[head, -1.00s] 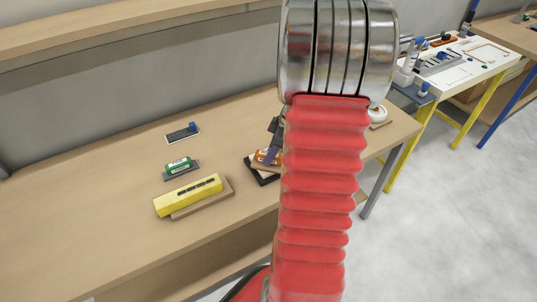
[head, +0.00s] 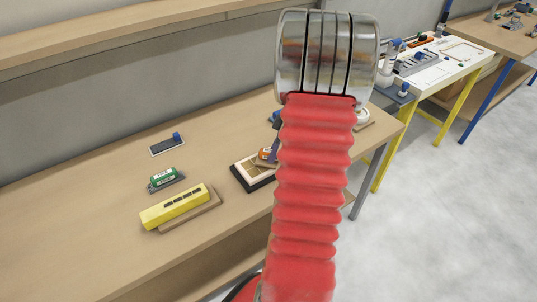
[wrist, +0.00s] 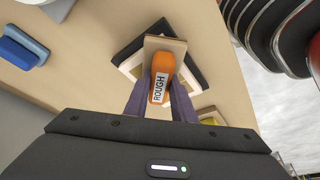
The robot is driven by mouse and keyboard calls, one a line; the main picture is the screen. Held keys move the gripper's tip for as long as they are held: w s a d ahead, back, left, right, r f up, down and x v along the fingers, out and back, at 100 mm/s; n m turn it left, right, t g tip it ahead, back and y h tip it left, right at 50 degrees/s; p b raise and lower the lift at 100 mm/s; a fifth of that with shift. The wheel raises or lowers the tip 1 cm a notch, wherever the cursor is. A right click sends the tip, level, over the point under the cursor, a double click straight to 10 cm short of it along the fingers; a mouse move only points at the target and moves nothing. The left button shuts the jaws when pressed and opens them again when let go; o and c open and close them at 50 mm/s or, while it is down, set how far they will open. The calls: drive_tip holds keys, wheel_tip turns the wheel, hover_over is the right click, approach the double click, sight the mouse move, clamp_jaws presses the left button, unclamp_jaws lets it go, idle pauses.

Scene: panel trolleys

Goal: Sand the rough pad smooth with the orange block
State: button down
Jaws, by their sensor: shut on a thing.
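In the wrist view the block lies over the pad frame (wrist: 193,68), which has a dark outer edge and a pale inner rim. In the head view the framed pad (head: 245,170) shows a tan surface at its left, and a bit of the orange block (head: 264,154) shows at its right side. My red arm hides the rest. Contact between block and pad cannot be told.
A yellow block (head: 174,206) on a wooden board, a green block (head: 163,176) on a dark base, and a small dark plate with a blue knob (head: 168,144) stand left on the bench. A blue object (wrist: 22,46) is in the wrist view. Bare bench lies between them.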

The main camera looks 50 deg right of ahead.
drive_tip(key=shift+d, duration=0.3)
drive_tip(key=shift+w+d+f, duration=0.1)
drive_tip(key=shift+w+d, duration=0.2)
drive_tip(key=shift+w, duration=0.65)
drive_tip(key=shift+w+d, duration=0.25)
drive_tip(key=shift+w, duration=0.7)
drive_tip(key=shift+a, duration=0.15)
drive_tip(key=shift+w+a+f, duration=0.1)
drive_tip(key=shift+w+a, duration=0.2)
drive_tip(key=shift+a, duration=0.7)
drive_tip(key=shift+w+a, duration=0.35)
drive_tip(key=shift+a, duration=0.7)
drive_tip(key=shift+w+a+f, duration=0.1)
drive_tip(key=shift+w+a, duration=0.2)
drive_tip(key=shift+a, duration=0.7)
drive_tip(key=shift+w+a+f, duration=0.1)
drive_tip(key=shift+w+a, duration=0.05)
drive_tip(key=shift+a, duration=0.6)
